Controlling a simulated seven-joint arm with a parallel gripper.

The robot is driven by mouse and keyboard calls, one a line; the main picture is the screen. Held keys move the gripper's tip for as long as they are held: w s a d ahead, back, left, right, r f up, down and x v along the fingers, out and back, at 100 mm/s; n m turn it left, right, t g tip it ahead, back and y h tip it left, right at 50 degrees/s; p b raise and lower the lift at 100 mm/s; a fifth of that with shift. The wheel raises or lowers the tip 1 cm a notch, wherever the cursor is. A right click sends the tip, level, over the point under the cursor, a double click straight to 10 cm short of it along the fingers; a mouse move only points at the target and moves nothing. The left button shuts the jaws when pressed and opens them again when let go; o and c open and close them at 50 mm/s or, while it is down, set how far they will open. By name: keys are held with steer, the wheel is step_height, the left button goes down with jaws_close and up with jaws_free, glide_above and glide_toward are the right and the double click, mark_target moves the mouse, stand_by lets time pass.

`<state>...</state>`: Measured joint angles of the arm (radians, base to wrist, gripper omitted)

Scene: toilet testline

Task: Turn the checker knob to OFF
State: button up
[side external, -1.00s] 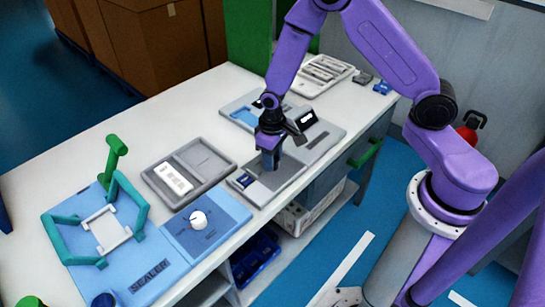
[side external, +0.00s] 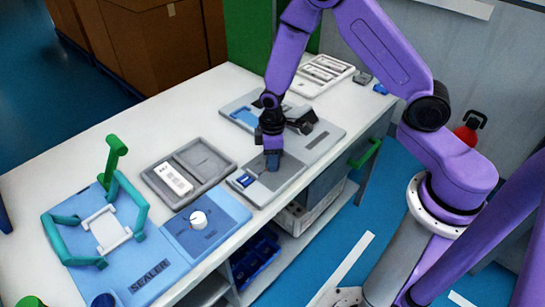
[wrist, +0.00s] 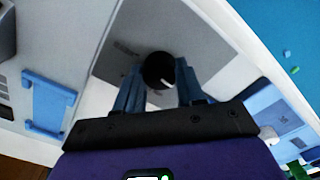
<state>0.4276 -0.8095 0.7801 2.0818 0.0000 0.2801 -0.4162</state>
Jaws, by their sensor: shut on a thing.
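The black checker knob (wrist: 158,66) with a white pointer line sits on a grey panel (wrist: 198,45) in the wrist view. My gripper (wrist: 157,80) has its blue fingers on either side of the knob and is shut on it. In the side view my gripper (side external: 272,163) points straight down at the grey panel (side external: 283,178) near the table's front edge. The fingers hide the knob there. The lettering on the panel is too small to read, so I cannot tell which mark the pointer faces.
The blue sealer (side external: 160,272) with a white knob (side external: 198,219) and teal frame stands at the front left. A grey two-part tray (side external: 205,161) lies left of my gripper. A station with a black box (side external: 300,119) is behind. The white table is clear at back left.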

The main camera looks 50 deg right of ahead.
stand_by(0.3)
steer(key=o, duration=1)
steer(key=shift+o, duration=0.2)
step_height(320, 180, up, 18)
steer(key=shift+f, duration=0.25)
steer(key=s+r+n, duration=0.1)
steer(key=s+r, duration=0.1)
steer(key=s, duration=1.1)
steer(key=s+d+r+n, duration=0.1)
steer(key=s+n, duration=0.1)
steer(key=s, duration=1)
steer(key=shift+s+r, duration=0.4)
